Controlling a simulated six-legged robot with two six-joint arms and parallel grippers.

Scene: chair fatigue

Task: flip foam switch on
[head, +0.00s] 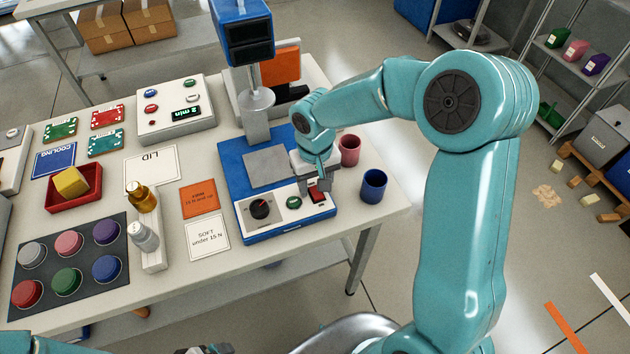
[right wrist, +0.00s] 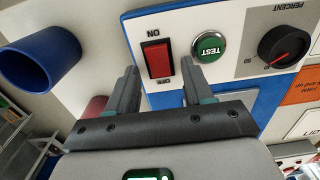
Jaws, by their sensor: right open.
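The red switch (head: 317,196) is on the white front panel of the blue machine (head: 232,178), at the panel's right end. In the right wrist view the red switch (right wrist: 157,58) is a rocker marked ON at one end and OFF at the other. I cannot tell which end is pressed. My right gripper (head: 318,182) is just above the switch. In the right wrist view my right gripper (right wrist: 160,75) is open and empty, its fingers on either side of the switch's OFF end. Part of my left gripper (head: 205,349) shows at the bottom edge, mostly cut off.
A green TEST button (right wrist: 209,47) and a black dial (right wrist: 284,47) sit beside the switch. A blue cup (head: 373,186) and a pink cup (head: 350,150) stand right of the machine. Orange (head: 204,199) and white (head: 207,238) cards lie to its left.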

